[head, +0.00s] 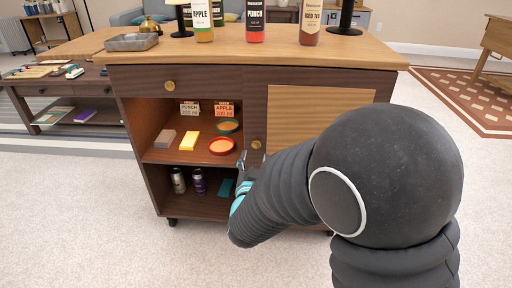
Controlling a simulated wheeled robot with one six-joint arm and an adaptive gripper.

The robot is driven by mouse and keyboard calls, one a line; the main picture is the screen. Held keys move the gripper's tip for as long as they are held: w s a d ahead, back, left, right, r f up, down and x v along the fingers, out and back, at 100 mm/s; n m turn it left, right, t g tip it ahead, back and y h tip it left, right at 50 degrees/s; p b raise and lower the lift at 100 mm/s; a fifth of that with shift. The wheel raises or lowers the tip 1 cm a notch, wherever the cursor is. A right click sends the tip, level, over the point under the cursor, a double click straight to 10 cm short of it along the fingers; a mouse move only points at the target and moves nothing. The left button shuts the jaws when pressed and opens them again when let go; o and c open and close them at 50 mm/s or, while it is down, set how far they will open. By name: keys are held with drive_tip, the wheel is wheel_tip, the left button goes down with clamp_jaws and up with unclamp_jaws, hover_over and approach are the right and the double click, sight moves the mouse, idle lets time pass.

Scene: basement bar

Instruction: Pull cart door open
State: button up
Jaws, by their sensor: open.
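The wooden cart (135,125) stands in front of me in the head view. Its door (320,100) has a lighter inset panel, fills the right side of the front and looks closed. A small round brass knob (256,145) sits near the door's left edge. My gripper (246,163) is open, just below and left of this knob, at the edge between the open shelves and the door. I cannot tell whether it touches the knob or door. My dark arm hides the lower right of the door.
Bottles (255,22) and a metal tray (132,41) stand on top. A low table (38,95) is left; carpet (90,200) in front is clear.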

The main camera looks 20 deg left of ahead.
sight(256, 145)
drive_tip(key=shift+x, duration=3.15)
clamp_jaws()
